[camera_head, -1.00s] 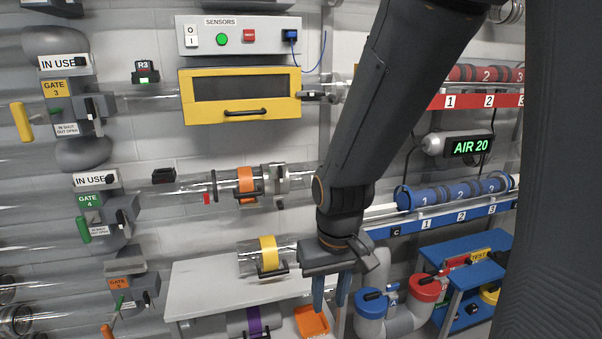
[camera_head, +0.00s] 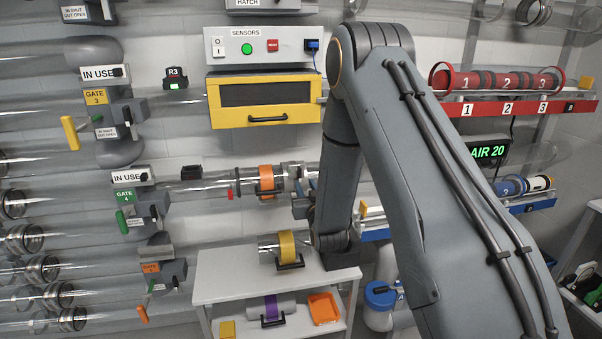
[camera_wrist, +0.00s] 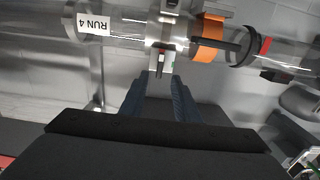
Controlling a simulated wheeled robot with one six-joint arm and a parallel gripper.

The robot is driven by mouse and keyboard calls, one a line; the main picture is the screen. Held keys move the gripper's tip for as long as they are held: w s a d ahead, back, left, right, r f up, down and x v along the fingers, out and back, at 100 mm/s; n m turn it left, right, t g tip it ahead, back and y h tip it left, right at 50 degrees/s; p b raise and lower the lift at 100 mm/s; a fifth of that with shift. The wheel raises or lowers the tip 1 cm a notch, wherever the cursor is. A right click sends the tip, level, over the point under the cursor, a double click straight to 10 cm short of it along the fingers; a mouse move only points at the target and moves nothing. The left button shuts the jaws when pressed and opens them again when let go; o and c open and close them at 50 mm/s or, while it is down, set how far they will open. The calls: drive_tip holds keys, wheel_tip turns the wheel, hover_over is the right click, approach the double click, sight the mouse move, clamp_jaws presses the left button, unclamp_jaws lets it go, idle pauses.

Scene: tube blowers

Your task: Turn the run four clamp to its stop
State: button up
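The run four tube carries a RUN 4 label (camera_wrist: 94,25) in the wrist view. The silver clamp (camera_wrist: 153,34) sits around the clear tube beside it, with a small lever with red and green marks (camera_wrist: 163,67) hanging toward me. My gripper (camera_wrist: 160,78) is open, its two blue fingers apart, with the lever in line with the gap between the tips. I cannot tell whether they touch it. In the head view the clamp (camera_head: 292,171) is partly hidden by my arm, and my gripper (camera_head: 302,206) is mostly hidden just below and right of it.
An orange band with a black handle (camera_head: 266,180) is on the tube left of the clamp. A grey bench (camera_head: 222,267) below holds a yellow-banded canister (camera_head: 287,246). A yellow-fronted box (camera_head: 227,116) hangs above. A blue rack (camera_head: 533,204) is at the right.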

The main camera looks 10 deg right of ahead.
sight(300, 174)
drive_tip(key=shift+w+r+p, duration=0.1)
drive_tip(key=shift+w+p, duration=0.85)
drive_tip(key=shift+w, duration=3)
drive_tip(key=shift+c, duration=0.4)
clamp_jaws()
